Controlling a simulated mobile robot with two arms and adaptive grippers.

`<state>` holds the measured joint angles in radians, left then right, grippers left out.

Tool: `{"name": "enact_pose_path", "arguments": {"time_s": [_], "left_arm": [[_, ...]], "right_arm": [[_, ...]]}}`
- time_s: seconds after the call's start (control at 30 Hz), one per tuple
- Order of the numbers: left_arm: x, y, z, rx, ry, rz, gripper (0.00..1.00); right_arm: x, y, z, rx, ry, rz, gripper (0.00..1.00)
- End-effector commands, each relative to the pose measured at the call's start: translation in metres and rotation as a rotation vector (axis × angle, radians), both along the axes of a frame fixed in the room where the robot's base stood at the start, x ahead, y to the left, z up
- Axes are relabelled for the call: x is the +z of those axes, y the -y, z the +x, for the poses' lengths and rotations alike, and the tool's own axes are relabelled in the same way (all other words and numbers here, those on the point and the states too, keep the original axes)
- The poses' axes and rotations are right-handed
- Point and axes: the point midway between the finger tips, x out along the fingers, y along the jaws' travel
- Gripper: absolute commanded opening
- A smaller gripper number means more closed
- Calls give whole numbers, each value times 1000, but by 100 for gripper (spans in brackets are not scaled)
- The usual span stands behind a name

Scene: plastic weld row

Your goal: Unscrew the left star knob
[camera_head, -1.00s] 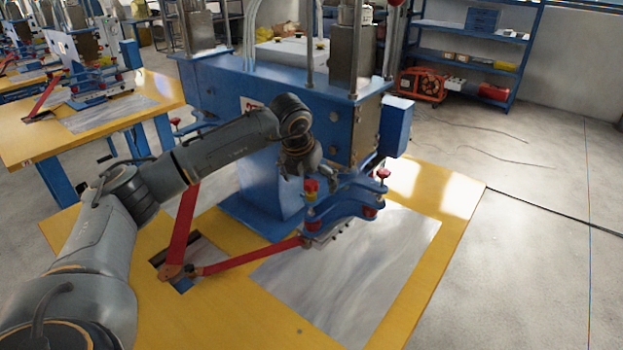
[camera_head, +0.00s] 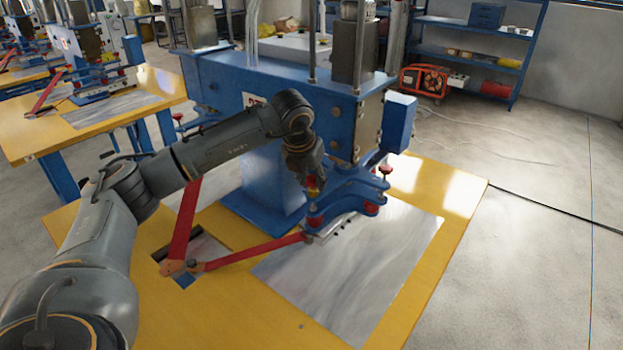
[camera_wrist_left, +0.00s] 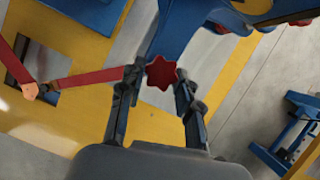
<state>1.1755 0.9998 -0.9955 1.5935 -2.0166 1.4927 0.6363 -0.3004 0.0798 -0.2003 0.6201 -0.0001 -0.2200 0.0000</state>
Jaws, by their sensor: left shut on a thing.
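The left star knob (camera_head: 314,184) is red and sits on the near end of the blue clamp plate (camera_head: 352,193) under the press. In the left wrist view the knob (camera_wrist_left: 161,73) shows its star shape between the two dark fingers. My left gripper (camera_head: 313,181) is over it from above and shut on it, hiding much of it in the head view. The second red star knob (camera_head: 385,170) stands apart at the right side of the clamp. My right gripper is in neither view.
The blue press body (camera_head: 280,95) rises close behind the gripper. Red bars (camera_head: 255,252) run from the clamp to a pivot on the yellow table (camera_head: 230,315). A bare grey metal plate (camera_head: 330,285) covers the table's front. A similar yellow table stands at the left.

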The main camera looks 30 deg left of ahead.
Motion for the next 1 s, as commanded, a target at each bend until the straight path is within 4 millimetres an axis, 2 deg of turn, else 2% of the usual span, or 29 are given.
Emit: {"name": "enact_pose_path", "arguments": {"time_s": [0.17, 0.37, 0.77, 1.0], "left_arm": [[-1, 2, 2, 144, 1, 1, 6], [0, 4, 5, 447, 2, 1, 6], [3, 6, 10, 1149, 1, 1, 6], [6, 7, 13, 1583, 1, 1, 6]], "right_arm": [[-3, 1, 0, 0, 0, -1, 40], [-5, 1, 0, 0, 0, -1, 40], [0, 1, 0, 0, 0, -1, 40], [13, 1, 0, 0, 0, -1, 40]]}}
